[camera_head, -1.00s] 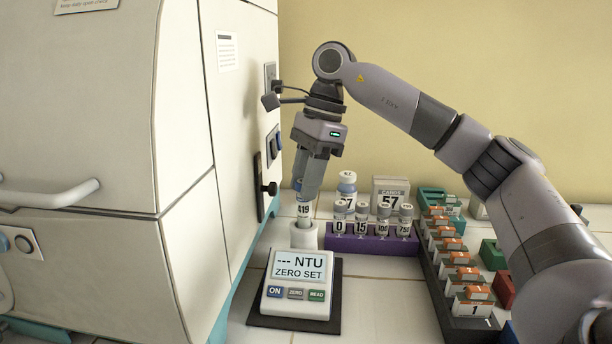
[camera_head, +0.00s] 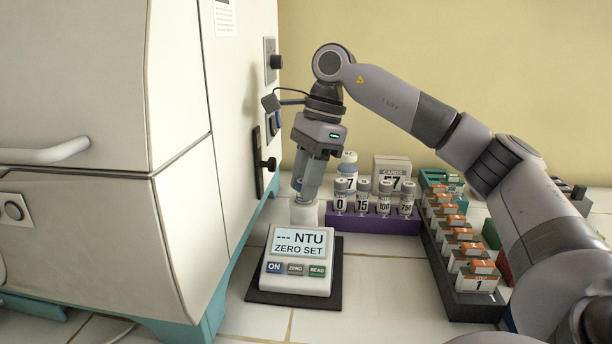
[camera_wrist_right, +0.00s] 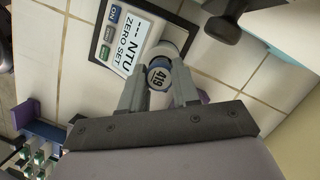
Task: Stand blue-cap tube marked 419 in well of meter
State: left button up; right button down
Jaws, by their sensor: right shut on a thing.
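The meter (camera_head: 298,243) stands on a dark mat, its screen reading "--- NTU ZERO SET". Its white round well (camera_head: 304,213) rises at the back of it. My right gripper (camera_head: 303,196) points down just above the well, its fingers shut on the blue-cap tube. In the right wrist view the tube's blue cap (camera_wrist_right: 158,76), marked 419, sits between the fingertips, over the well's pale ring (camera_wrist_right: 170,52). The tube's body is hidden by the fingers and well, so I cannot tell whether it rests on the bottom. My left gripper is not in view.
A purple rack (camera_head: 373,219) with vials marked 0, 15, 100 and 750 stands close right of the well. A dark tray (camera_head: 448,285) of orange-topped items lies farther right. The incubator (camera_head: 180,190) stands close on the left. Tiles in front of the rack are clear.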

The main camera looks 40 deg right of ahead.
jog(key=shift+f, duration=0.2)
jog(key=c, duration=0.8)
grip_release()
jog(key=shift+o, duration=0.2)
jog(key=p+v, duration=0.1)
jog(key=v, duration=0.6)
